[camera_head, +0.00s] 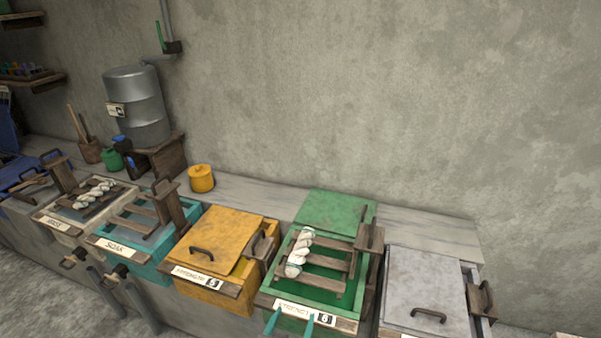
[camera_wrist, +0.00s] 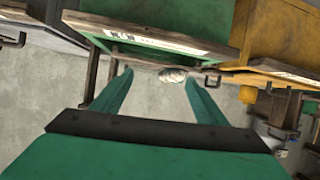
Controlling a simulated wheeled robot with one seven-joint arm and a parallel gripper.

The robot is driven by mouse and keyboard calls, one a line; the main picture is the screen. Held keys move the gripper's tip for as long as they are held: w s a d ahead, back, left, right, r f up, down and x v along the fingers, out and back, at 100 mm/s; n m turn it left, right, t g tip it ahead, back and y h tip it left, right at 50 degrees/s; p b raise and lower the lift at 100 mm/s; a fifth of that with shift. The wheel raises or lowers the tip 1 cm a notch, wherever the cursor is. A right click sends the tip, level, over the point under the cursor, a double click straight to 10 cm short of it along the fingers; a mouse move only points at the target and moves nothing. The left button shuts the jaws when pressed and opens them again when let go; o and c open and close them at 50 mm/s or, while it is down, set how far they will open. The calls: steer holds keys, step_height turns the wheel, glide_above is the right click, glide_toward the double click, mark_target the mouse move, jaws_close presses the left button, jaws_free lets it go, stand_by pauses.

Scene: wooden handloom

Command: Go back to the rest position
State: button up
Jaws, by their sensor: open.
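My gripper (camera_head: 290,323) shows only as two teal fingertips at the bottom edge of the head view, in front of the green vat. In the wrist view my gripper (camera_wrist: 158,78) is open, its two teal fingers spread apart with nothing held. The green vat (camera_head: 350,325) stands open, its green lid (camera_head: 334,211) behind it. A white skein (camera_head: 300,250) lies across wooden bars at its left side. A small whitish bundle (camera_wrist: 172,75), probably this skein, shows beyond the fingertips in the wrist view, apart from them.
A closed orange vat (camera_head: 220,238) stands left of the green one, and a closed grey vat (camera_head: 424,285) right of it. Further left are the teal soak vat (camera_head: 130,222) and a basin with another white skein (camera_head: 95,193). A metal tank (camera_head: 138,106) stands behind.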

steer(key=s+d+f+n+y, duration=0.1)
steer(key=s+f+n+y, duration=0.1)
steer(key=s, duration=0.8)
steer(key=s+d+f+n+y, duration=0.1)
steer(key=s+f+n, duration=0.1)
steer(key=s, duration=0.8)
steer(key=s+r+t, duration=0.1)
steer(key=s+r, duration=0.3)
steer(key=s, duration=0.3)
steer(key=s+r+m+t, duration=0.1)
steer(key=s+r, duration=0.4)
steer(key=s, duration=0.3)
steer(key=shift+s+m, duration=0.25)
steer(key=shift+m, duration=0.05)
